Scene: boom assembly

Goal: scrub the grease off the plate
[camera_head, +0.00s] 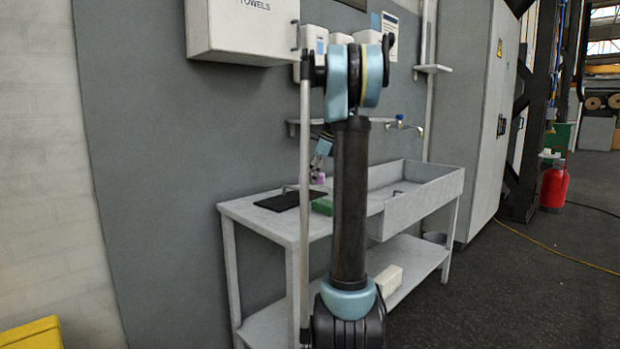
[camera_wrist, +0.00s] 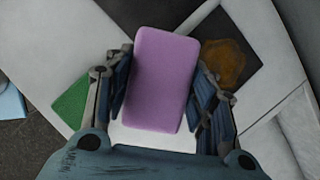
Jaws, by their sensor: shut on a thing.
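My gripper (camera_wrist: 164,72) is shut on a purple sponge (camera_wrist: 165,98), with a finger on each of its long sides. The sponge also shows small in the head view (camera_head: 318,178), low over the bench. The dark square plate (camera_head: 276,202) lies on the left part of the bench. In the wrist view the plate (camera_wrist: 215,32) is partly hidden behind the sponge. A brown grease patch (camera_wrist: 226,62) shows on it, just right of the sponge. I cannot tell whether the sponge touches the plate.
A green block (camera_head: 322,207) lies on the bench (camera_head: 250,208) near the plate. A sink basin (camera_head: 425,200) fills the bench's right part, with a tap (camera_head: 410,126) above. A towel box (camera_head: 240,30) hangs on the wall. A pale block (camera_head: 388,279) sits on the lower shelf.

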